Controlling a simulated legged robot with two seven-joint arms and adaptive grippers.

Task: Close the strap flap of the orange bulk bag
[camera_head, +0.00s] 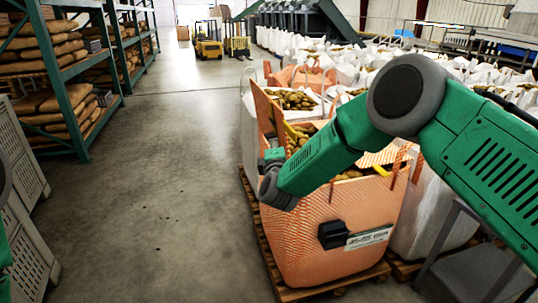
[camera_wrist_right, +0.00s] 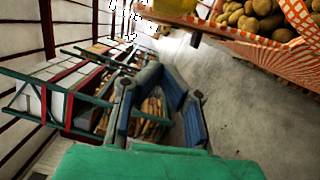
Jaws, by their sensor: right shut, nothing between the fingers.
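The orange bulk bag (camera_head: 335,225) stands on a wooden pallet, filled with potatoes. An upright orange flap (camera_head: 264,106) rises at its left side. Another orange-checked piece (camera_head: 388,156) lies at the right of its top. My right arm crosses in front of the bag and hides part of the opening. My right gripper (camera_head: 272,157) is at the bag's left edge, small and partly hidden. In the right wrist view my right gripper (camera_wrist_right: 160,105) is shut and empty, with the bag's checked edge (camera_wrist_right: 265,48) beyond it at upper right. My left gripper is out of view.
The pallet (camera_head: 264,245) extends under the bag. White bulk bags (camera_head: 425,205) stand close at right and behind. Green racks with sacks (camera_head: 75,70) line the left. Grey crates (camera_head: 25,175) stand at lower left. The concrete aisle (camera_head: 170,190) between is clear.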

